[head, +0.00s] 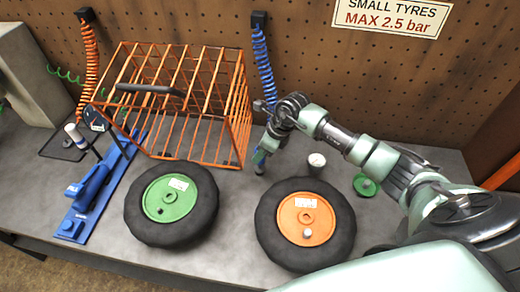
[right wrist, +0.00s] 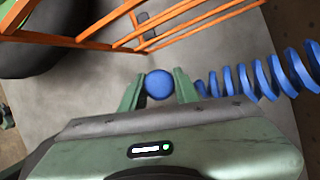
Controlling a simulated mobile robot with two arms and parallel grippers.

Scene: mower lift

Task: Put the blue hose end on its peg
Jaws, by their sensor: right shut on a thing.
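The blue coiled hose (head: 263,62) hangs from a black bracket (head: 259,18) on the pegboard wall. Its blue end (head: 260,157) is low, just above or at the bench, right of the orange cage. My right gripper (head: 266,146) is shut on this hose end. In the right wrist view, the round blue end (right wrist: 158,84) sits between the two green fingers, with the coil (right wrist: 255,78) running off to the right. I cannot clearly make out a separate peg for it. My left gripper is not in view.
An orange wire cage (head: 215,105) stands close left of my right gripper. Wheels with a green hub (head: 170,199) and an orange hub (head: 304,218) lie in front. A small cup (head: 317,160) and green disc (head: 365,185) are on the right. An orange hose (head: 90,60) hangs at left.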

